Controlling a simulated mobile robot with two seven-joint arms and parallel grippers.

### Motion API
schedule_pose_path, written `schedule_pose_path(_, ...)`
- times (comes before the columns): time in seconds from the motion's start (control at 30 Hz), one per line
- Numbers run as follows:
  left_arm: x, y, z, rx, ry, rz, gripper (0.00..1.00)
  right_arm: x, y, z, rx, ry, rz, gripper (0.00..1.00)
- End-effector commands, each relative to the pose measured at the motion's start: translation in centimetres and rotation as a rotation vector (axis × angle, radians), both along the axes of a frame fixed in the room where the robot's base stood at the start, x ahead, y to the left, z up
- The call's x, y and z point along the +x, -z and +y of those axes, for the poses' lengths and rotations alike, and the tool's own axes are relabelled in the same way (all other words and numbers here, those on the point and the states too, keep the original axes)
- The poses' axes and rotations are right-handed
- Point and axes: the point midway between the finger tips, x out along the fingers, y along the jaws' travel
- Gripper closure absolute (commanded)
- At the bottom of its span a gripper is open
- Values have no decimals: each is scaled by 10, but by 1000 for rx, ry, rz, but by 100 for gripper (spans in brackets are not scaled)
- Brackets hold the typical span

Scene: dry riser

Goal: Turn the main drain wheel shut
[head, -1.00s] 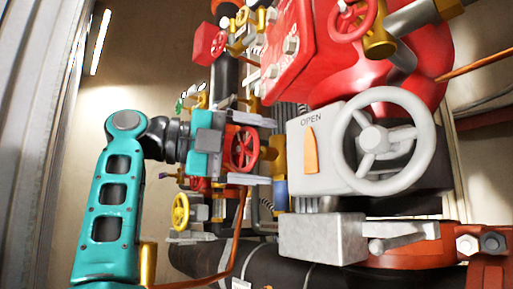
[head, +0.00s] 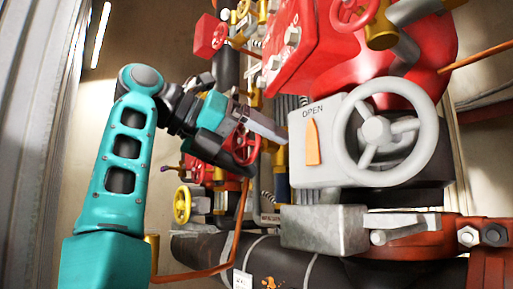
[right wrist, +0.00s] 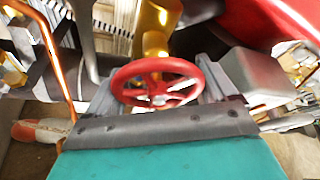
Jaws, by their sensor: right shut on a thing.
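A small red spoked handwheel (head: 241,146) sits on a brass valve body among the pipes, left of the grey OPEN box. No label on this wheel is readable. My right gripper (head: 255,137) is shut on it, one grey finger running along its upper side in the head view; the other finger is mostly hidden. In the right wrist view the same red wheel (right wrist: 158,82) lies between the two grey fingers, with the brass stem (right wrist: 155,42) behind it. My left gripper is not in view.
The grey box (head: 322,150) with an orange pointer at OPEN and a large grey handwheel (head: 420,165) stands close to the right. A yellow wheel (head: 182,204) is below left. Another red wheel (head: 352,12) is above. An orange pipe (head: 237,225) runs below.

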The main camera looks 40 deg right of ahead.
Motion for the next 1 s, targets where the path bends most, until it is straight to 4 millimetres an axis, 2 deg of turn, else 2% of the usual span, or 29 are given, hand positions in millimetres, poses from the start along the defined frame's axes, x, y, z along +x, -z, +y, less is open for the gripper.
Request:
schedule_pose_path(0.5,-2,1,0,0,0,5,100,6,1,-1,-53,0,-465,45)
schedule_pose_path(0.7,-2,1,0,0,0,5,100,8,1,-1,-69,-1,-590,45)
schedule_pose_path(1.0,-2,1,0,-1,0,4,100,9,1,-1,-81,0,-690,45)
